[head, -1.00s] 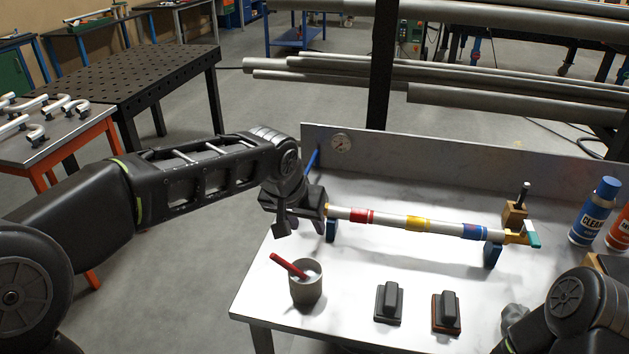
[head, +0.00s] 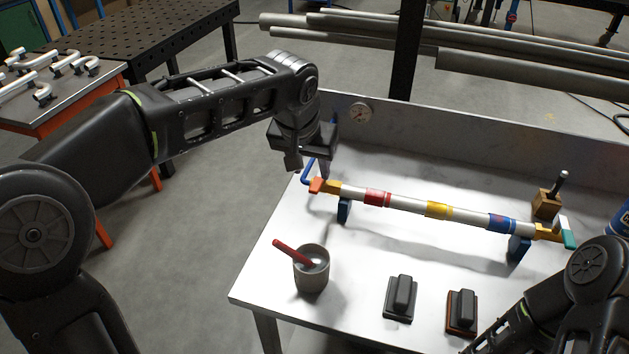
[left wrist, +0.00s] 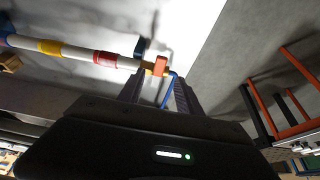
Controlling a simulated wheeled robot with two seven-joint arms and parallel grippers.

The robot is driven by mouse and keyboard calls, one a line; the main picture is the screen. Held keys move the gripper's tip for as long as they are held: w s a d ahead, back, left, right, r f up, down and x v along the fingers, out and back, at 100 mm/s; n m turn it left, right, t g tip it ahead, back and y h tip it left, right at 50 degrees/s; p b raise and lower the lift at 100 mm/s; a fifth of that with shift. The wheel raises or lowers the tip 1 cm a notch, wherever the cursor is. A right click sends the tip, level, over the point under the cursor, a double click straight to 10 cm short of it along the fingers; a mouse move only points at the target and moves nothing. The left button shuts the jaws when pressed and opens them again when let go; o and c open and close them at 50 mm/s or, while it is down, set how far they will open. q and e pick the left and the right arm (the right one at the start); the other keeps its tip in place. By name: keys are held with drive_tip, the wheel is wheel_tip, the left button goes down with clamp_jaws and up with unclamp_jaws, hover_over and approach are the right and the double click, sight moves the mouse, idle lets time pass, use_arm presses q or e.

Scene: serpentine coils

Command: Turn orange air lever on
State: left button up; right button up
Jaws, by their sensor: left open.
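The orange air lever (head: 317,185) sits at the left end of a white pipe (head: 408,207) with red, yellow and blue bands, next to a brass fitting (head: 333,187). My left gripper (head: 309,166) is open and empty, above the lever and apart from it in the head view. In the left wrist view the lever (left wrist: 161,66) shows just beyond and between the two dark fingers (left wrist: 158,95). A blue hose (head: 309,172) runs behind the lever, partly hidden by the gripper. My right arm enters at the lower right; its gripper is out of frame.
The pipe rests on blue stands (head: 518,248) on a metal table (head: 270,275). A green lever (head: 568,238) is at its right end. A cup with a red-handled tool (head: 311,275) and two dark blocks (head: 400,300) stand in front. A gauge (head: 361,113) is behind.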

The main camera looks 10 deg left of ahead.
sight(316, 185)
use_arm(q)
drive_tip(key=b+x, duration=0.2)
drive_tip(key=x, duration=0.4)
drive_tip(key=shift+f, duration=0.1)
drive_tip(key=shift+c, duration=0.3)
clamp_jaws()
idle(0.9)
